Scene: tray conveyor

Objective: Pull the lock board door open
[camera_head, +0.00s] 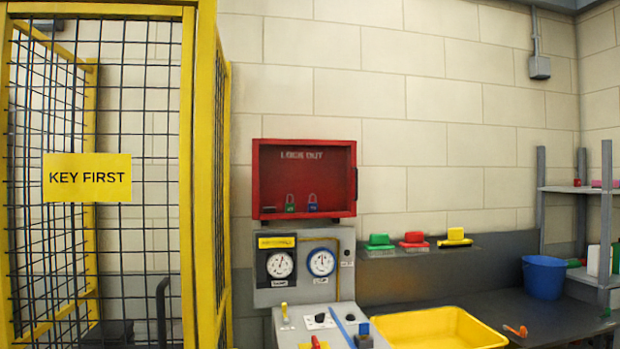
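The red lock board (256,180) hangs on the block wall right of the yellow cage, in the middle of the view. It is a shallow red box with "LOCK OUT" lettered on its dark red back. A green padlock (290,204) and a blue padlock (312,204) show low inside it. A dark handle (356,184) sits at its right edge. The front looks see-through or open; I cannot tell for certain how the door stands. Neither of my grippers is in view.
A grey gauge panel (290,243) and control desk stand below the board. A yellow mesh cage (188,180) with a "KEY FIRST" sign (87,178) fills the left. A yellow tray (490,342), blue bucket (544,278) and grey shelf rack (606,200) are at right.

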